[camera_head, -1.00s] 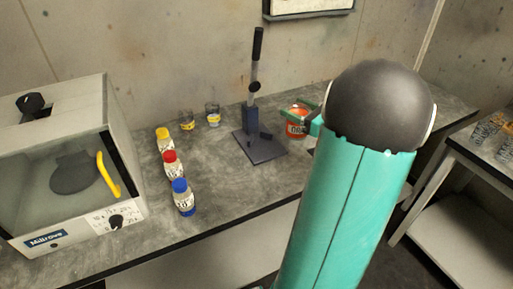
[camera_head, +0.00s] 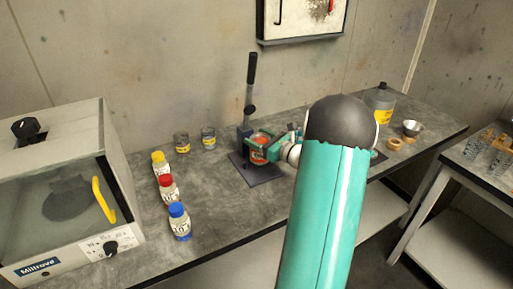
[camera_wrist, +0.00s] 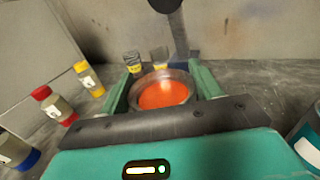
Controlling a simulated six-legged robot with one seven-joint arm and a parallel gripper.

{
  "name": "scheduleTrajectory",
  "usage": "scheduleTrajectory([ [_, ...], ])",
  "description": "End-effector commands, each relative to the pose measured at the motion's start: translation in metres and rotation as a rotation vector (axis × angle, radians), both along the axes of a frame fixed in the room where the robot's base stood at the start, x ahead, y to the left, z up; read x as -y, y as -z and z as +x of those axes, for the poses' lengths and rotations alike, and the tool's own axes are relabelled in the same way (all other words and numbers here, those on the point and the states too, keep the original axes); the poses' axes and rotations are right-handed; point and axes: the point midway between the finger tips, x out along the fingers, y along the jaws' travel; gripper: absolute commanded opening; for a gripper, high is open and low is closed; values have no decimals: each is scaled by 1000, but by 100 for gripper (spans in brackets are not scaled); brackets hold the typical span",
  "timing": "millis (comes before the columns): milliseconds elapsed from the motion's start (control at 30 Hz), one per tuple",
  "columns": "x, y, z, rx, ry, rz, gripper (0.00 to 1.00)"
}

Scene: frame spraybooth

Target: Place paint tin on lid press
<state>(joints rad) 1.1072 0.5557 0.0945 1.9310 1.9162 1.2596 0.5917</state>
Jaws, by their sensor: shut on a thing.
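The paint tin (camera_head: 258,155) is an open metal tin with orange paint and an orange label. It is upright over the base plate of the lid press (camera_head: 251,110), in front of its column. I cannot tell whether the tin touches the plate. My gripper (camera_head: 262,148) is shut on the tin, with a green finger on each side. In the wrist view the tin (camera_wrist: 163,92) shows its orange paint between the fingers, and the press's dark lever (camera_wrist: 178,32) rises behind it. The press base (camera_head: 262,176) is partly hidden by the tin.
Yellow, red and blue capped bottles (camera_head: 168,190) stand left of the press, and two small jars (camera_head: 208,138) stand behind. A glass-fronted mixer (camera_head: 60,190) fills the left.

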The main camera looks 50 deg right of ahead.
Motion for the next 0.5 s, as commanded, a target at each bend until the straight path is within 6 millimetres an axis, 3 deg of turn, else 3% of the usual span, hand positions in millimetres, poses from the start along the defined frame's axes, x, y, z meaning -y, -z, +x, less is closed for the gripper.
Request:
scheduleTrajectory([
  [200, -1, 15, 13, 1, 0, 1, 30],
  [333, 0, 37, 12, 1, 1, 2, 30],
  [500, 0, 43, 11, 3, 1, -2, 30],
])
